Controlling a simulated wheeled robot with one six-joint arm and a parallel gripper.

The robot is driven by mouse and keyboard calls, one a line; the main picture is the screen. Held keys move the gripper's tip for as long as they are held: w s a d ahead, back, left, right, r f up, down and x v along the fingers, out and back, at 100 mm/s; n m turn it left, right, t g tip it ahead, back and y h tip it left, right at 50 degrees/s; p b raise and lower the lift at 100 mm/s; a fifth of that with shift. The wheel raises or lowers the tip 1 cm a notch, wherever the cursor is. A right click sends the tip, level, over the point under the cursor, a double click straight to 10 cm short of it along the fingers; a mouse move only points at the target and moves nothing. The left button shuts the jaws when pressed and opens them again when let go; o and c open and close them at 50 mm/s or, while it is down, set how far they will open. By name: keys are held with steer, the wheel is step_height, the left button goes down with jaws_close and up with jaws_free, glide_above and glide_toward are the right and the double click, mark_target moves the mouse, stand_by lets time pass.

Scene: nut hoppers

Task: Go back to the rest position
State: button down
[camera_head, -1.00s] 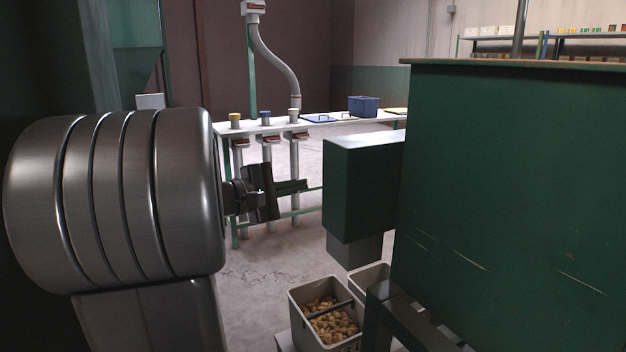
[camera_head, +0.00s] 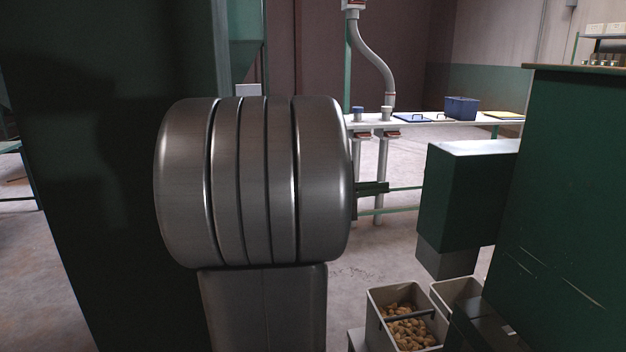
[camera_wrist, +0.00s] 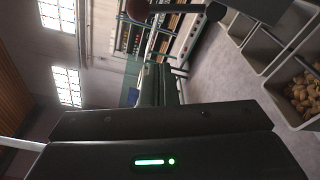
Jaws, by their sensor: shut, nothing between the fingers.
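In the head view my gripper (camera_head: 374,188) shows only in part, as dark fingers past the right edge of my large grey arm joint, which hides the rest. The gripper is apart from the bins and the bench.
A bin of nuts (camera_head: 378,318) stands at lower centre-right, with another bin (camera_head: 452,292) beside it. A green hopper machine (camera_head: 565,190) fills the right. A dark green panel (camera_head: 75,220) stands at left.

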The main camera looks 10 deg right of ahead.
steer(key=w+d+f+n+g+p, duration=0.1)
steer(key=d+f+n+p, duration=0.3)
steer(key=p, duration=1.3)
steer(key=shift+w+d+f+n+g+y, duration=0.35)
steer(key=shift+w+d+n, duration=0.1)
steer(key=shift+d+n, duration=1.65)
steer(key=shift+a, duration=0.1)
steer(key=shift+b, duration=0.7)
